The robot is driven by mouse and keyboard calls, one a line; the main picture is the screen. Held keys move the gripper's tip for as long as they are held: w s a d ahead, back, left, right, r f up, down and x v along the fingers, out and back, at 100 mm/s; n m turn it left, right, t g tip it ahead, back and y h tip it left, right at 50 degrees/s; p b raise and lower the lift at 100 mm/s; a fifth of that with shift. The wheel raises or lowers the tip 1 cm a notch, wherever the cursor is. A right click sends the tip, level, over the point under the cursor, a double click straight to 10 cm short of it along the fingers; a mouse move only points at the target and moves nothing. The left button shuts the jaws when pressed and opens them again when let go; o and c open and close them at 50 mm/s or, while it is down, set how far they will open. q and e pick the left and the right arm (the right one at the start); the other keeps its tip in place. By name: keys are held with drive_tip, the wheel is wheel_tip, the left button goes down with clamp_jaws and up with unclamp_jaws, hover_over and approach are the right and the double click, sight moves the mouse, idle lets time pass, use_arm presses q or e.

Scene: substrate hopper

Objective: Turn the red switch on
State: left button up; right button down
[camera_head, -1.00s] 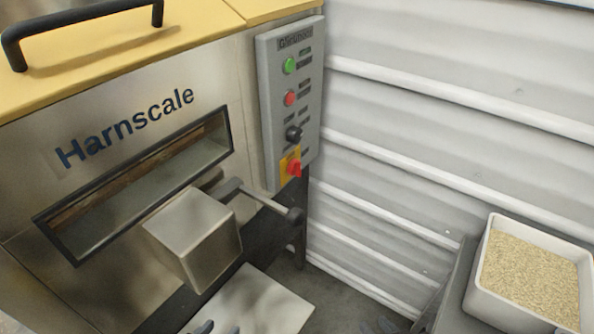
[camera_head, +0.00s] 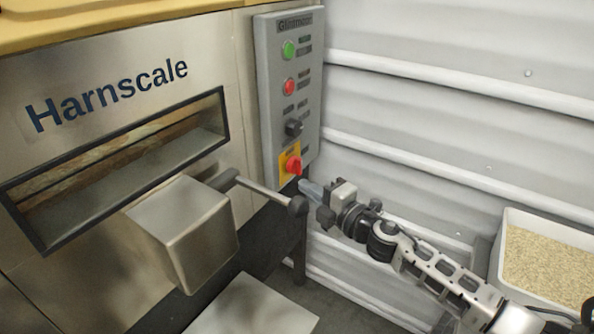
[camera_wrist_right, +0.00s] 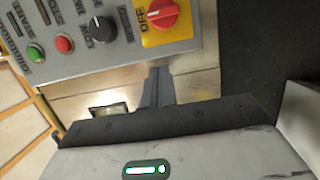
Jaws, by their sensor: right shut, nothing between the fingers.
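The red switch (camera_head: 293,165) is a rotary knob on a yellow plate, low on the grey control panel (camera_head: 271,104). It also shows in the right wrist view (camera_wrist_right: 162,14), at the top, with lettering on the yellow plate beside it. My right gripper (camera_head: 306,187) comes in from the right, its fingertips just below and right of the switch in the head view. In the right wrist view the shut fingers (camera_wrist_right: 158,78) point toward the panel's lower edge, with nothing between them. They appear apart from the switch. My left gripper is not in view.
Above the switch are a black knob (camera_head: 293,128), a red button (camera_head: 289,86) and a green button (camera_head: 288,49). A tub of grain (camera_head: 507,247) stands at the right, by the corrugated wall (camera_head: 440,60).

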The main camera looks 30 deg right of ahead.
sight(289, 162)
drive_tip(key=x, duration=0.5)
drive_tip(key=shift+w+a, duration=0.1)
drive_tip(key=shift+w, duration=0.3)
drive_tip(key=shift+w+d+f+b, duration=0.1)
drive_tip(key=shift+w+d+b, duration=0.15)
drive_tip(key=shift+d, duration=0.3)
drive_tip(key=shift+w+d+b, duration=0.2)
drive_tip(key=shift+d+b, duration=0.05)
drive_tip(key=shift+d, duration=0.35)
drive_tip(key=shift+w+d, duration=0.3)
drive_tip(key=shift+d, duration=0.25)
drive_tip(key=shift+r+p, duration=0.25)
drive_tip(key=shift+p, duration=0.1)
drive_tip(key=shift+m, duration=0.3)
drive_tip(key=shift+p, duration=0.45)
